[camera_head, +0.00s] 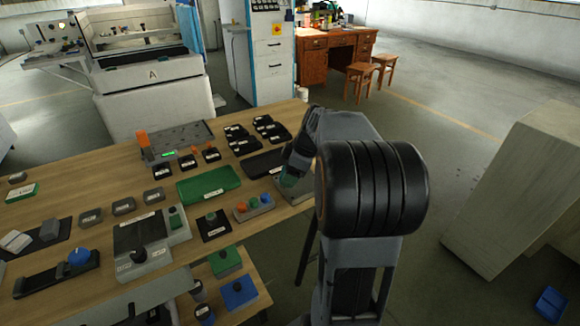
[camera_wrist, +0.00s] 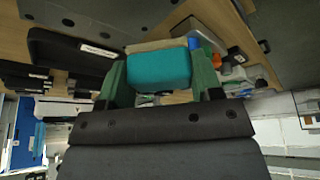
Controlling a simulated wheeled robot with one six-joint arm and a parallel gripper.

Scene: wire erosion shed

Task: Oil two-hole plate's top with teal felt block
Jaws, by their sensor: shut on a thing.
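My gripper (camera_wrist: 160,62) is shut on the teal felt block (camera_wrist: 158,72), which sits between its two green fingers in the wrist view. In the head view my gripper (camera_head: 290,178) is low over the right end of the wooden table, partly hidden by my own arm. Only a small bit of teal shows there. A pale flat piece (camera_head: 304,194) lies beneath it near the table edge. I cannot make out holes in it, so I cannot tell if it is the two-hole plate, nor whether the block touches it.
Left of my gripper are a black labelled case (camera_head: 262,164), a green mat (camera_head: 208,186) and a grey holder with coloured knobs (camera_head: 254,207). Several black labelled pieces lie behind. The wooden table (camera_head: 75,205) is crowded, with its edge near my arm. A pale cabinet (camera_head: 525,190) stands right.

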